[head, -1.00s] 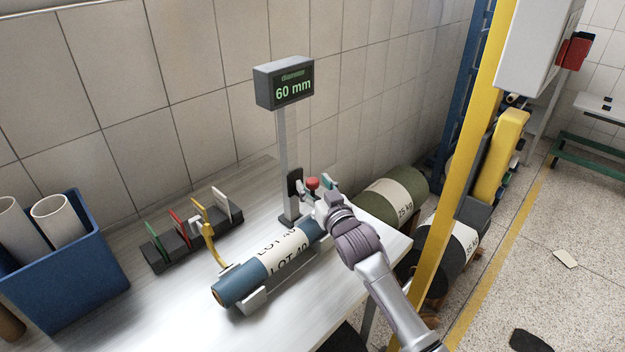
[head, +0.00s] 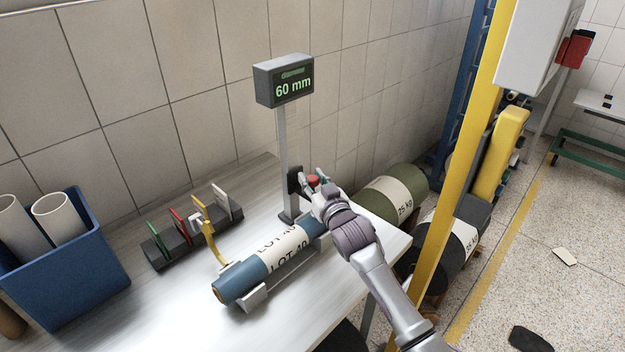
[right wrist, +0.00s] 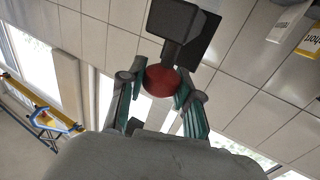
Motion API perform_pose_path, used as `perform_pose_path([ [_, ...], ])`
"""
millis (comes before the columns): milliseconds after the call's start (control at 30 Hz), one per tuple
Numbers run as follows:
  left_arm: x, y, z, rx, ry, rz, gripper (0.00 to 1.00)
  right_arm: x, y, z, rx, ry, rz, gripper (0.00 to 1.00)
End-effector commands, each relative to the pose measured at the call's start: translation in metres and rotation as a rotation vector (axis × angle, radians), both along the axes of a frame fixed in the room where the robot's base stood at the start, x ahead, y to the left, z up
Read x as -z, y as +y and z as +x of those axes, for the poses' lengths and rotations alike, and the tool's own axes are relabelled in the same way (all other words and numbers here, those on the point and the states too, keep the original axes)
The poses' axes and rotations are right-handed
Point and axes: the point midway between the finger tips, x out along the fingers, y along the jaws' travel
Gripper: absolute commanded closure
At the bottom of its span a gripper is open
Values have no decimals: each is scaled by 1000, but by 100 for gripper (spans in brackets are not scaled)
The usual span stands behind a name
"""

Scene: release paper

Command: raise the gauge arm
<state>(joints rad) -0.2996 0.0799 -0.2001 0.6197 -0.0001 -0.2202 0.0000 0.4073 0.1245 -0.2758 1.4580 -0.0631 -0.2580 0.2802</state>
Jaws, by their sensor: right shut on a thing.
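The gauge is a grey post (head: 284,140) with a display box (head: 284,81) on top that reads 60 mm. Low on the post is a black slider (head: 294,180) with a red knob (head: 313,179) beside it. My right gripper (head: 318,185) is at the knob. In the right wrist view, the teal fingers of my right gripper (right wrist: 159,86) are shut on the red knob (right wrist: 161,79), one on each side, below a dark block (right wrist: 178,30). A blue roll (head: 270,268) with a white LOT 40 label lies in a cradle below. My left gripper is out of view.
A rack (head: 172,249) with coloured tabs and a yellow curved piece (head: 214,240) stand left of the roll. A blue bin (head: 70,275) with white tubes is at the left.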

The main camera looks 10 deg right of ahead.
Motion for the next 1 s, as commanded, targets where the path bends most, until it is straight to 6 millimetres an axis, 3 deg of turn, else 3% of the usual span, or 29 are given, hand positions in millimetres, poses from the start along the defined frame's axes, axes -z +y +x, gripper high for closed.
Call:
perform_pose_path([
  [133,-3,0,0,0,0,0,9,-4,0,0,0,0,0,100],
  [267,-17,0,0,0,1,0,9,-22,0,0,0,-3,1,100],
  [600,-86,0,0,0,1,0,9,-113,0,1,0,-9,2,100],
  [700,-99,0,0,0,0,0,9,-131,0,0,0,-9,2,100],
  [1000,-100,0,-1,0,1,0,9,-137,0,1,0,-13,2,100],
])
